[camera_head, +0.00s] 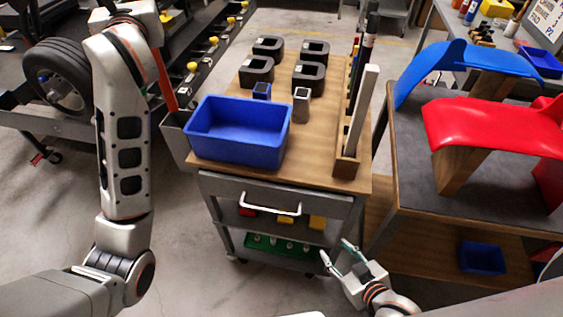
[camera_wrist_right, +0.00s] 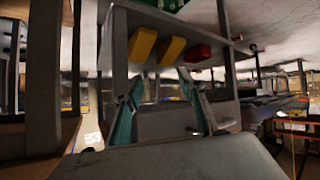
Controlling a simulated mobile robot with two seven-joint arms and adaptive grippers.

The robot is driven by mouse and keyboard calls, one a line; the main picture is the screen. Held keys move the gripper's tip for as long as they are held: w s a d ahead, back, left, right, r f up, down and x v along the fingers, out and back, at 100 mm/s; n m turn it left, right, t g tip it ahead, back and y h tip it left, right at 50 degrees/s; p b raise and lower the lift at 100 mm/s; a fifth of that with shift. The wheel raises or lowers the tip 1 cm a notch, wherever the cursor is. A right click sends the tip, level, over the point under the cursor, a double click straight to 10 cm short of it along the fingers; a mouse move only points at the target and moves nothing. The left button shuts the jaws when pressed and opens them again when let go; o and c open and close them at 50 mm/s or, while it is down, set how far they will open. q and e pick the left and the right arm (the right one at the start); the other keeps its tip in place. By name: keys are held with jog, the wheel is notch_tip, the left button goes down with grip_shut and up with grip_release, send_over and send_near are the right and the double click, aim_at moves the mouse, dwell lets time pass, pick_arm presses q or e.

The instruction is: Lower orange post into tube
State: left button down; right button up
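The orange post (camera_head: 163,78) shows at the upper left in the head view. It is slightly tilted, its top end hidden behind my left wrist. Its lower end meets the rim of a grey open tube (camera_head: 176,143) on the left side of the cart; I cannot tell how far inside it is. My left gripper (camera_head: 125,14) is at the post's upper end, its fingers mostly hidden by my wrist. My right gripper (camera_head: 340,257) is open and empty in front of the cart, low down; its spread fingers also show in the right wrist view (camera_wrist_right: 160,105).
The wooden cart top (camera_head: 335,95) carries a blue bin (camera_head: 238,148), several black blocks and a rack with upright posts. A table with a red curved panel (camera_head: 490,125) stands at the right. Bare floor lies left of the cart.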

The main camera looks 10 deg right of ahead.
pick_arm(q)
jog(key=b, duration=0.4)
send_over(162, 79)
jog(key=w, duration=0.1)
jog(key=shift+f, duration=2.75)
notch_tip(162, 79, down, 12)
jog(key=b, duration=0.6)
jog(key=shift+f+b, duration=0.15)
jog(key=shift+b, duration=0.25)
pick_arm(e)
notch_tip(162, 79, down, 9)
jog(key=d, duration=0.1)
jog(key=shift+d+f+h, duration=0.15)
jog(key=shift+h, duration=0.15)
